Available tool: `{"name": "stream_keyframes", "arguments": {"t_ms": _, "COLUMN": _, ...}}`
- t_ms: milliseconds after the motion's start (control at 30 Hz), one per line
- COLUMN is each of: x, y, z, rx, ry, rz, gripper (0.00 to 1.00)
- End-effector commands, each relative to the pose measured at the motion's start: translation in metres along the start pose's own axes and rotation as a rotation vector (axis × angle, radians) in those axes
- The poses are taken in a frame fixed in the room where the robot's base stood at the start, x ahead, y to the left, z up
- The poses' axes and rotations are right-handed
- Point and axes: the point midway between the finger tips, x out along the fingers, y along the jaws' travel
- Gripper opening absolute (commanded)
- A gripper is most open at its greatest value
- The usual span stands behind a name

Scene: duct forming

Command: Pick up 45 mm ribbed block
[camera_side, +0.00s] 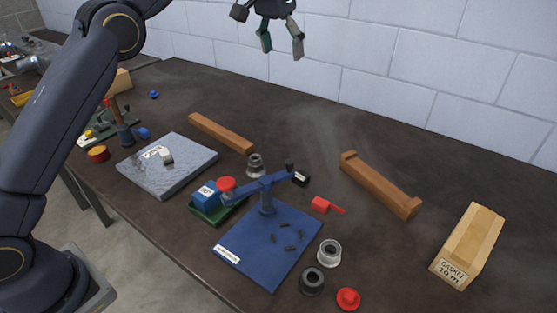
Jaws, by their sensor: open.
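My gripper (282,47) hangs open and empty at the top of the side view, high above the back of the table, with its two fingers apart. I cannot tell for certain which piece is the 45 mm ribbed block, as no size marking is readable. A grey, ringed, round piece (256,166) stands near the middle, behind the blue fixture. A lighter grey round piece (329,252) and a black round piece (312,281) with a dark centre sit at the fixture's front right corner. My gripper touches none of them.
The blue fixture plate (243,252) carries an upright post and lever arm with a red knob (226,184). Around it are a grey slab (150,176), two brown bars (220,132) (378,187), a gasket box (469,246), and a red cap (348,298). The back right table is clear.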

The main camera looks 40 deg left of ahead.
Motion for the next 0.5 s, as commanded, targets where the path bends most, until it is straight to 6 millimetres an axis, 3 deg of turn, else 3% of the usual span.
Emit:
{"name": "stream_keyframes", "arguments": {"t_ms": 33, "x": 0.036, "y": 0.007, "z": -0.007, "rx": 0.01, "ry": -0.034, "rz": 0.0, "gripper": 0.76}}
{"name": "stream_keyframes", "arguments": {"t_ms": 100, "x": 0.079, "y": 0.015, "z": -0.011, "rx": 0.022, "ry": -0.072, "rz": 0.0, "gripper": 0.76}}
{"name": "stream_keyframes", "arguments": {"t_ms": 300, "x": 0.18, "y": 0.03, "z": 0.001, "rx": 0.048, "ry": -0.181, "rz": -0.005, "gripper": 0.76}}
{"name": "stream_keyframes", "arguments": {"t_ms": 400, "x": 0.206, "y": 0.034, "z": 0.012, "rx": 0.055, "ry": -0.227, "rz": -0.008, "gripper": 0.76}}
{"name": "stream_keyframes", "arguments": {"t_ms": 500, "x": 0.218, "y": 0.036, "z": 0.016, "rx": 0.059, "ry": -0.24, "rz": -0.009, "gripper": 0.76}}
